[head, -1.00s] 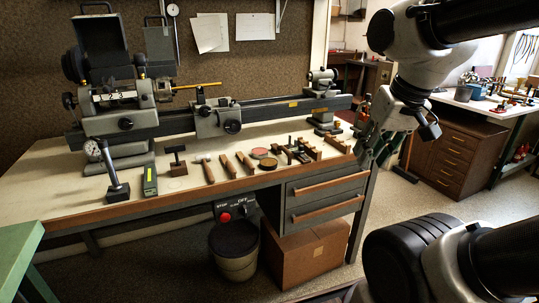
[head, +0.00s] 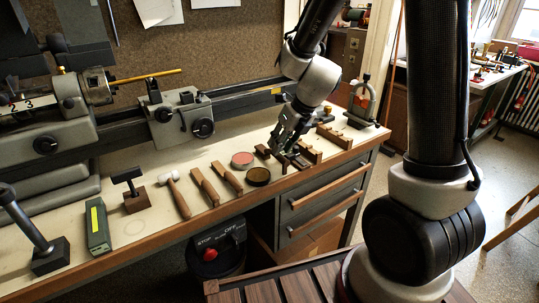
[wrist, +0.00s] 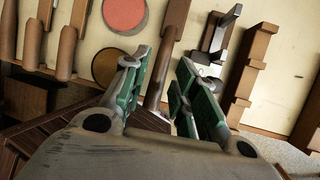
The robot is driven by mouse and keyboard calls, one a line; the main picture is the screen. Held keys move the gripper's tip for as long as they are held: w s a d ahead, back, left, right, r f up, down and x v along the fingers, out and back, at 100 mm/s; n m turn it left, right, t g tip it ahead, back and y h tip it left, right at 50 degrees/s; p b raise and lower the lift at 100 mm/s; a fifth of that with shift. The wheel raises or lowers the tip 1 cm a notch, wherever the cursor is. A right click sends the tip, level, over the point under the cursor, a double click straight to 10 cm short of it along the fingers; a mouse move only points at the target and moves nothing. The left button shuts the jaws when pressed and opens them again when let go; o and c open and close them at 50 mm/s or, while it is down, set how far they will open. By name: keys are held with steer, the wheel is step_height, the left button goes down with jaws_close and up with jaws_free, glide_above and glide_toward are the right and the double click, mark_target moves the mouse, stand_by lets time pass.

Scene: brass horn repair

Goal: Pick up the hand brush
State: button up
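A slim brown wooden tool with a paler band lies right of the two round tins in the wrist view (wrist: 170,42). It looks like the hand brush, but I cannot make out bristles. In the head view it shows as a dark bar (head: 262,151), partly hidden by my gripper (head: 284,146). My gripper (wrist: 160,64) is open, its green-sided fingers apart on either side of the tool's line in the wrist view. I see no contact, and the height above the tool is hard to tell.
A red tin (head: 242,159) and a brown tin (head: 258,176) lie left of the gripper. Notched wooden blocks (head: 334,136) stand to its right. A mallet (head: 175,190) and other tools lie farther left. The lathe (head: 183,118) runs behind; the bench's front edge is near.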

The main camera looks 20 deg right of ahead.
steer(key=x, duration=0.5)
steer(key=shift+w+f, duration=0.3)
steer(key=shift+f, duration=0.05)
steer(key=shift+c, duration=0.2)
jaws_close()
step_height(320, 180, up, 10)
steer(key=shift+r, duration=0.1)
